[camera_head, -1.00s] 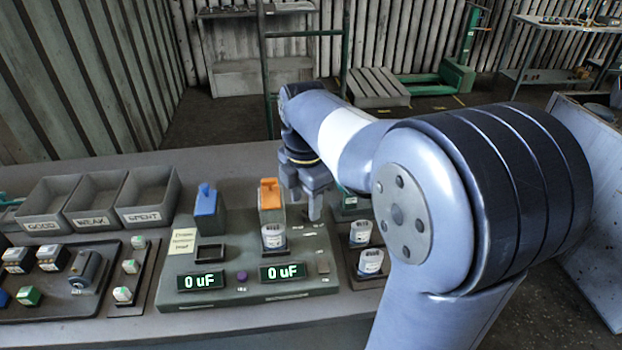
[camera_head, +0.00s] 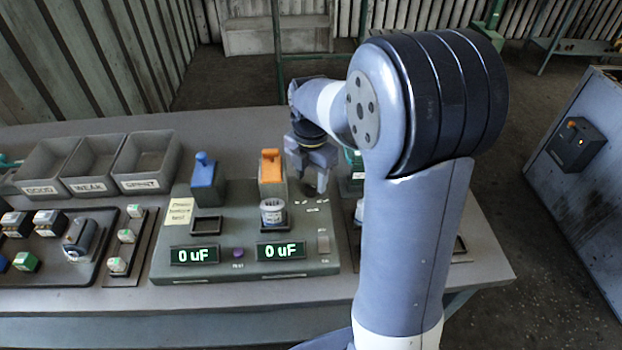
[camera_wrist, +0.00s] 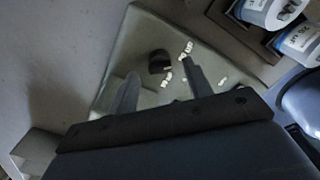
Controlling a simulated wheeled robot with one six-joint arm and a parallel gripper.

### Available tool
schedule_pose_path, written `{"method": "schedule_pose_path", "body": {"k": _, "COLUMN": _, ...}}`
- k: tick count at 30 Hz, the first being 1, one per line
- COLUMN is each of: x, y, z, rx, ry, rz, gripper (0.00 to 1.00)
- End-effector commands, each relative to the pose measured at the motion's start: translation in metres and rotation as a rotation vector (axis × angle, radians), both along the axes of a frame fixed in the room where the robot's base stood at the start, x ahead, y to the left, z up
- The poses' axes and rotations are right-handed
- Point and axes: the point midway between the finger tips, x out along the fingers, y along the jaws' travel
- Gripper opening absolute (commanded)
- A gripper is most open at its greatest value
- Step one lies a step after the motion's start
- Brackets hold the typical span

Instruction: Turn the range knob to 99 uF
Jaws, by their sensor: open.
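The range knob (camera_wrist: 158,62) is a small dark knob on the grey-green tester panel, with several white labels beside it in the wrist view. My gripper (camera_wrist: 162,84) is open, with one finger on each side below the knob in that picture; I cannot tell whether either finger touches it. In the head view my gripper (camera_head: 312,182) points down over the right back of the tester (camera_head: 225,266), right of the orange lever block (camera_head: 270,172), and hides the knob. Two displays read 0 uF: the left one (camera_head: 194,255) and the right one (camera_head: 281,250).
A white labelled capacitor (camera_head: 272,212) stands on the tester before the orange lever. A blue lever block (camera_head: 205,180) is to its left. Bins stand at the back left, including one marked SPENT (camera_head: 146,165). Labelled capacitors (camera_wrist: 300,38) sit at upper right in the wrist view.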

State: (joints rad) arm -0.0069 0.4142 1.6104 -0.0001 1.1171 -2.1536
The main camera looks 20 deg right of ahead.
Motion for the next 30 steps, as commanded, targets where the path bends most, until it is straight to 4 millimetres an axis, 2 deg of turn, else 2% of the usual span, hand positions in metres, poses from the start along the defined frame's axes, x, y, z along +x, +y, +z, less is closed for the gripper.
{"method": "schedule_pose_path", "body": {"k": 5, "x": -0.0006, "y": 0.0, "z": -0.0134, "rx": 0.0, "ry": 0.001, "rz": 0.0, "gripper": 0.48}}
{"method": "schedule_pose_path", "body": {"k": 14, "x": -0.0004, "y": 0.0, "z": -0.0149, "rx": 0.0, "ry": 0.0, "rz": -0.001, "gripper": 0.47}}
{"method": "schedule_pose_path", "body": {"k": 30, "x": -0.0003, "y": -0.0001, "z": -0.0146, "rx": 0.0, "ry": 0.0, "rz": -0.001, "gripper": 0.03}}
